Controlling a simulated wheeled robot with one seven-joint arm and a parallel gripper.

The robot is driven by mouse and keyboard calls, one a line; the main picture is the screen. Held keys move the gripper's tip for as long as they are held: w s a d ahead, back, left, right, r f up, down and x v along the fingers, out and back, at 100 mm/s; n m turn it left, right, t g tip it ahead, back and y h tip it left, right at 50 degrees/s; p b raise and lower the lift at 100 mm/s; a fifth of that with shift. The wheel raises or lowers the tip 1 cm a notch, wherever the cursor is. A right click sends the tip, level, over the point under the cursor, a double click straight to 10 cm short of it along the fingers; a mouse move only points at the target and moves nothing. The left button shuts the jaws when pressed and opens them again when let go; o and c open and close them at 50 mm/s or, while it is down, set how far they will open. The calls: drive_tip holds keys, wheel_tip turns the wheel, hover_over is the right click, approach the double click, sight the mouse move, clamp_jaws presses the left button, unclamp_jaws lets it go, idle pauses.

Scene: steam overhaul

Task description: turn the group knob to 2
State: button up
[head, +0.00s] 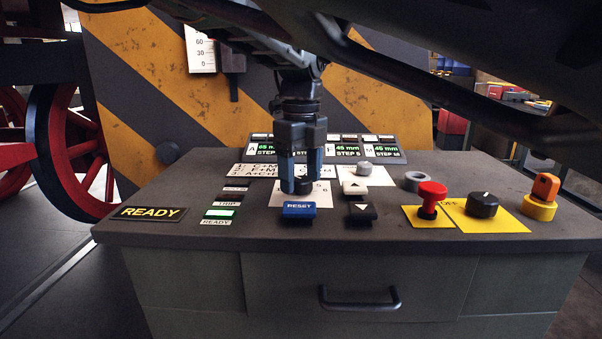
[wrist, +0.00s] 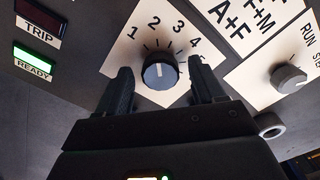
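The group knob (wrist: 160,72) is a round dark dial on a white plate marked 1, 2, 3 and 4 in the wrist view. A short pale mark shows on its face, but I cannot tell for certain which number it points to. My gripper (wrist: 163,88) is open, with one finger on each side of the knob and a visible gap on both sides. In the head view my gripper (head: 300,190) points down at the console over the knob, whose dark body is mostly hidden by the fingers.
A blue RESET button (head: 299,209) sits just in front of the knob. Arrow buttons (head: 361,213), a red mushroom button (head: 432,190), a black selector (head: 482,204) and an orange switch (head: 545,188) lie to the right. A READY sign (head: 150,213) is at left.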

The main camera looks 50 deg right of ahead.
sight(301, 178)
drive_tip(key=shift+r, duration=0.1)
wheel_tip(301, 178, up, 8)
drive_tip(key=shift+f+p, duration=0.2)
drive_tip(key=shift+p, duration=0.25)
idle(0.6)
